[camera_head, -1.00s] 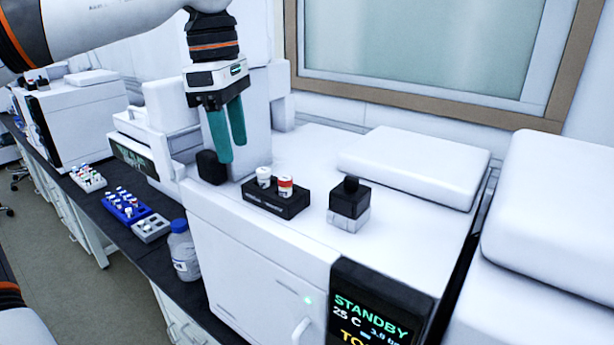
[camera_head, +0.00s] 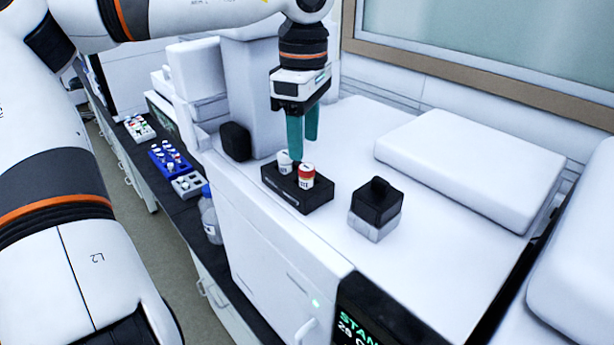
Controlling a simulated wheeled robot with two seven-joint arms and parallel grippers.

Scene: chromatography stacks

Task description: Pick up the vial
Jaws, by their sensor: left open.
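Two small vials stand upright in a small black rack (camera_head: 287,196) on top of the white instrument. One is a white-capped vial (camera_head: 284,162); the other is a red-topped vial (camera_head: 306,175) with a white band, on the rack's right side. My left gripper (camera_head: 304,149) points down with two teal fingers, open and empty. Its fingertips appear just above or behind the rack, close to both vials. I cannot tell the exact gap in depth. No finger is seen around a vial. My right gripper is not in view.
A black-and-clear block (camera_head: 376,207) stands right of the rack. A white raised cover (camera_head: 455,165) lies behind it. A blue rack (camera_head: 171,160), a grey rack (camera_head: 187,185) and a bottle (camera_head: 210,218) stand on the dark bench at left. The instrument top around the rack is largely clear.

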